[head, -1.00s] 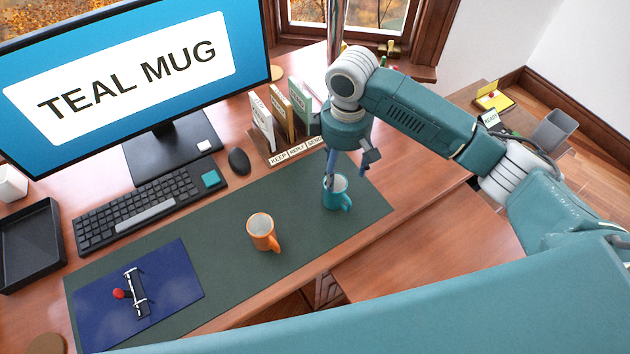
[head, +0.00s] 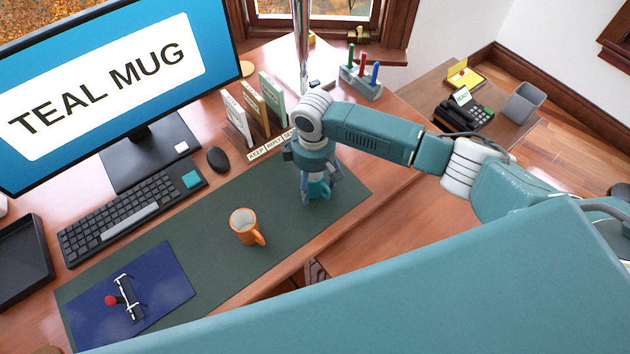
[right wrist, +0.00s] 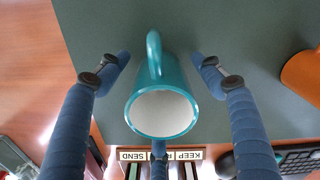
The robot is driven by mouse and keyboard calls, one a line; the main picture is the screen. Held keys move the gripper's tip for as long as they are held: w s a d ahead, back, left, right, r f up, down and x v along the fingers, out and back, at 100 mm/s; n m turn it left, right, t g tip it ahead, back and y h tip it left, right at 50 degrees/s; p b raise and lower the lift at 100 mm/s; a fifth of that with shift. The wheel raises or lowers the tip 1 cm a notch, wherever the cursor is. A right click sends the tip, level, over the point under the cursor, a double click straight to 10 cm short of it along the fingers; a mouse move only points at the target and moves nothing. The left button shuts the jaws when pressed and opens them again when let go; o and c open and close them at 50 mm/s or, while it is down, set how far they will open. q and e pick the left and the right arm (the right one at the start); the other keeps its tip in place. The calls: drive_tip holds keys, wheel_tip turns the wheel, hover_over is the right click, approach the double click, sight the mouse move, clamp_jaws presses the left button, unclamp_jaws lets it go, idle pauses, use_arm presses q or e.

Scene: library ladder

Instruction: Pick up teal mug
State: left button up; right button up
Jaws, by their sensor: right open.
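The teal mug (right wrist: 161,98) stands on the green desk mat (right wrist: 230,40) in the right wrist view, its white inside facing the camera and its handle towards the top of the picture. In the head view the teal mug (head: 319,188) is mostly hidden behind my right gripper (head: 318,190). In the right wrist view my right gripper (right wrist: 160,70) is open, with blue fingers on both sides of the mug and another finger below its rim. Gaps show between the two side fingers and the mug. My left gripper is not in view.
An orange mug (head: 244,226) stands on the mat to the left. A labelled sorter (head: 258,110) stands close behind the gripper. A mouse (head: 217,160), keyboard (head: 130,210) and monitor (head: 110,85) lie further left. The mat between the mugs is clear.

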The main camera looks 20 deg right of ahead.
drive_tip(key=shift+c, duration=0.8)
drive_tip(key=c, duration=0.9)
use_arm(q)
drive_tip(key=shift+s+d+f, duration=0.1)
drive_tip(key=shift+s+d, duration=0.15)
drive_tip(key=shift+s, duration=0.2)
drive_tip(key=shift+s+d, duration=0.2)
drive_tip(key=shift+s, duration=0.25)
use_arm(e)
drive_tip(key=c, duration=0.4)
drive_tip(key=shift+r, duration=0.1)
